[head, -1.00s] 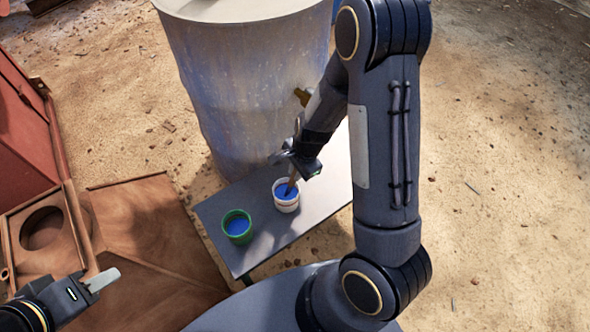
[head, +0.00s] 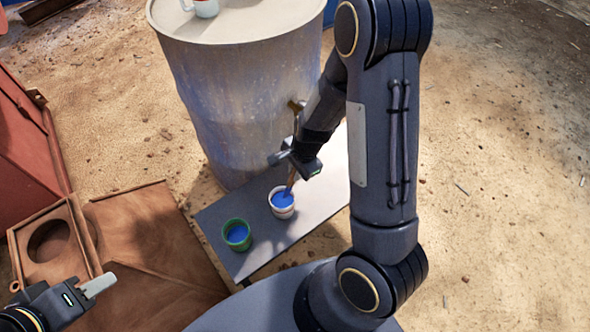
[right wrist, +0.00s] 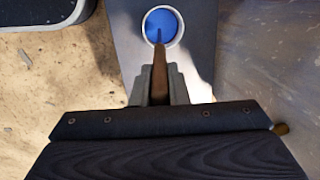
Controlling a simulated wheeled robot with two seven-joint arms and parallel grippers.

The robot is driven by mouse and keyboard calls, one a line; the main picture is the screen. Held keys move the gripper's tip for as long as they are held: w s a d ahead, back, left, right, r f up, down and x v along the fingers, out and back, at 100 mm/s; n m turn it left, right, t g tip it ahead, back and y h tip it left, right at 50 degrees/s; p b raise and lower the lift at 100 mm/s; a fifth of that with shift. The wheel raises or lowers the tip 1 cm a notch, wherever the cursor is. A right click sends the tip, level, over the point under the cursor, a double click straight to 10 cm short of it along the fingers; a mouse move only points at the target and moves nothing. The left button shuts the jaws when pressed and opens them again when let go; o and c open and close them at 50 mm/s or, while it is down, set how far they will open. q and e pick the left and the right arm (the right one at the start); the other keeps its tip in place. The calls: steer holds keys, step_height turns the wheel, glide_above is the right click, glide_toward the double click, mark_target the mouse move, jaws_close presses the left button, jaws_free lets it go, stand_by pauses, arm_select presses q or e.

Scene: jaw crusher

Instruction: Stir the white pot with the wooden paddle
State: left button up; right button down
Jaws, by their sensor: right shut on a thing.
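The white pot (head: 282,209) stands on the grey bench and holds blue liquid. My right gripper (head: 292,164) is above it, shut on the wooden paddle (head: 292,178). The paddle's upper end sticks up past the gripper, and its blue-coated lower end points down at the blue liquid. In the right wrist view, the paddle (right wrist: 160,72) runs from between the fingers (right wrist: 160,92) over the near rim of the white pot (right wrist: 180,38); how deep its tip is cannot be told. My left gripper (head: 98,286) is low at the left, away from the pots; its finger gap is not clear.
A green pot (head: 237,248) with blue liquid stands left of the white pot on the grey bench (head: 325,180). A large pale drum (head: 235,100) stands behind, with a white cup (head: 206,8) on top. Rusty metal parts (head: 150,225) lie at the left.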

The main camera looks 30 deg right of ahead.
stand_by(0.3)
step_height(320, 180, up, 5)
steer(key=p, duration=0.5)
steer(key=shift+r, duration=0.1)
